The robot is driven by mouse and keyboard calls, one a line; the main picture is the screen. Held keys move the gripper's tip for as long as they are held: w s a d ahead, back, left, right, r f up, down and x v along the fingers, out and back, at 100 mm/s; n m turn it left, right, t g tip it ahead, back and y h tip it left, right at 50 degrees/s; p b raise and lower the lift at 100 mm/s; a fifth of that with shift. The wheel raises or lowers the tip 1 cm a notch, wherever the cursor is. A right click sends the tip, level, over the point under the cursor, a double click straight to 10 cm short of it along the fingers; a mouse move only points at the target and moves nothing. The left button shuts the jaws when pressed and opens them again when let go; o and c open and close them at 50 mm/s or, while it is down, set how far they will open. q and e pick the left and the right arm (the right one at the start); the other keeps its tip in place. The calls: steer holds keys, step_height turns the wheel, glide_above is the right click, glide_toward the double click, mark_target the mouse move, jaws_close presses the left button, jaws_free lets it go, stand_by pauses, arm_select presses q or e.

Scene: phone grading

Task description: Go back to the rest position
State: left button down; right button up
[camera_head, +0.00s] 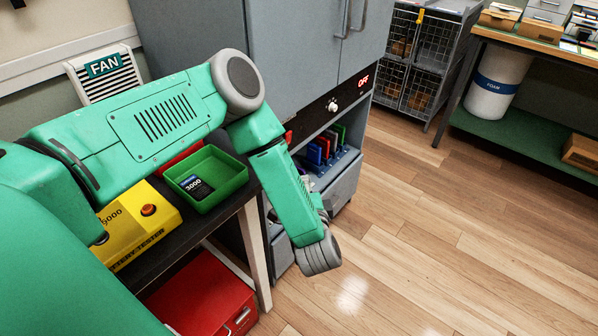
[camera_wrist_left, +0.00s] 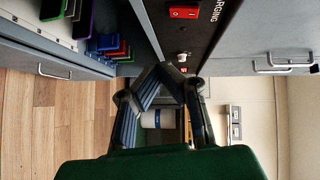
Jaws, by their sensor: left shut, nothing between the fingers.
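My left arm reaches in from the left in the head view, over the dark bench, and bends down at the elbow so that its wrist hangs over the floor beside the grey cabinet. In the left wrist view my left gripper (camera_wrist_left: 170,78) has its dark fingers drawn together, with nothing held between them. In the head view its fingers are mostly hidden by the wrist. My right gripper is not in view.
A green tray (camera_head: 236,180) holding a dark item marked 3000 and a yellow battery tester (camera_head: 155,222) stand on the bench. A red box (camera_head: 205,298) is below. The grey cabinet (camera_head: 295,55) has a rack of coloured items. Wooden floor (camera_head: 440,250) at right is clear.

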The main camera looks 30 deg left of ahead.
arm_select(q)
steer(key=s+d+f+n+g+h, duration=0.2)
steer(key=s+d+f+g+h, duration=0.2)
steer(key=s+d+f+h, duration=0.65)
steer(key=s+a+n+g, duration=0.3)
steer(key=s+g, duration=0.1)
steer(key=s, duration=0.6)
steer(key=s+a+n+g, duration=0.3)
steer(key=s+g, duration=0.1)
steer(key=s, duration=0.6)
steer(key=shift+a+r, duration=0.3)
steer(key=shift+r, duration=0.05)
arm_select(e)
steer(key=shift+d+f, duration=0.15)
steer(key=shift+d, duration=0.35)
